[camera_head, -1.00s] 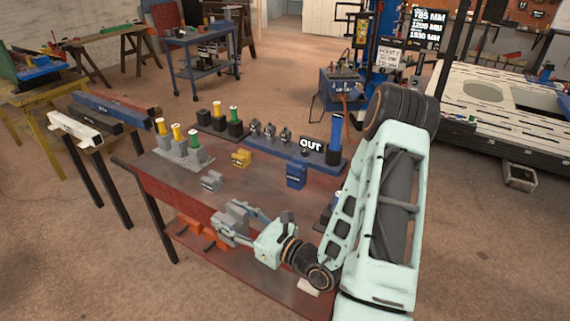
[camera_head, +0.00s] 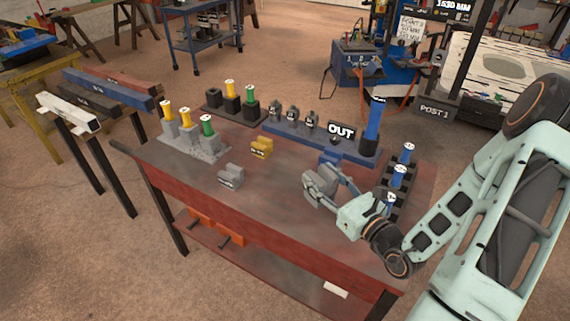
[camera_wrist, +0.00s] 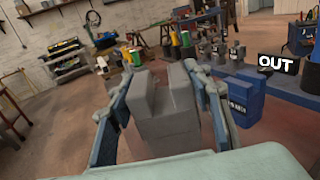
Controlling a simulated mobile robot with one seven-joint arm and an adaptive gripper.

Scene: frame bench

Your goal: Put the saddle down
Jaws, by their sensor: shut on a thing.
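My gripper (camera_head: 324,187) is shut on a grey saddle (camera_wrist: 165,112), a block with a notch in its top. In the wrist view the saddle sits upright between the two fingers. In the head view the held saddle (camera_head: 316,187) is over the right half of the red-brown bench (camera_head: 262,215), in front of the blue saddle. Whether its underside touches the bench top cannot be told. Another grey saddle (camera_head: 231,175) and a yellow saddle (camera_head: 262,148) stand on the bench to the left. The blue saddle (camera_head: 332,158) is partly hidden behind my gripper.
A blue rack marked OUT (camera_head: 300,138) holds several grey pieces and a tall blue cylinder (camera_head: 373,120). A black rack (camera_head: 403,180) with blue, white-topped posts stands close right of my gripper. A grey stand (camera_head: 190,143) with coloured posts is at the left. The front-middle bench top is clear.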

